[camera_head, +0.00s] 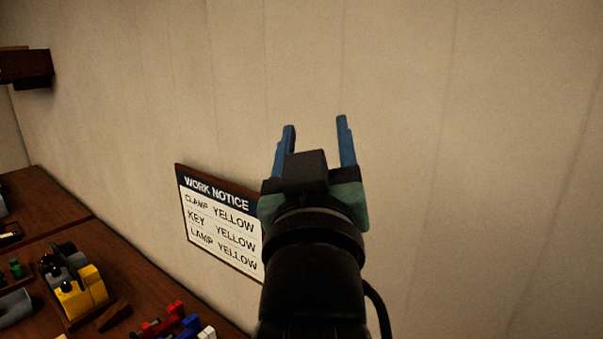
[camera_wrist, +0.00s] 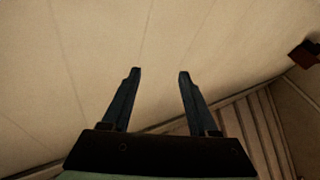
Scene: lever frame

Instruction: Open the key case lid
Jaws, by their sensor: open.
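My gripper (camera_head: 315,125) is raised in front of the pale wall, with its two blue fingers apart and nothing between them. In the wrist view the open fingers (camera_wrist: 157,75) also show empty against the wall. I cannot make out a key case or its lid for certain in either view. A work notice (camera_head: 218,222) on the wall, partly behind my arm, reads clamp yellow, key yellow, lamp yellow.
A brown wooden bench (camera_head: 50,215) runs along the wall at lower left. On it stand a yellow device (camera_head: 85,292) and red and blue parts (camera_head: 172,322). A dark shelf (camera_head: 25,67) juts out at upper left. The wall right of my gripper is bare.

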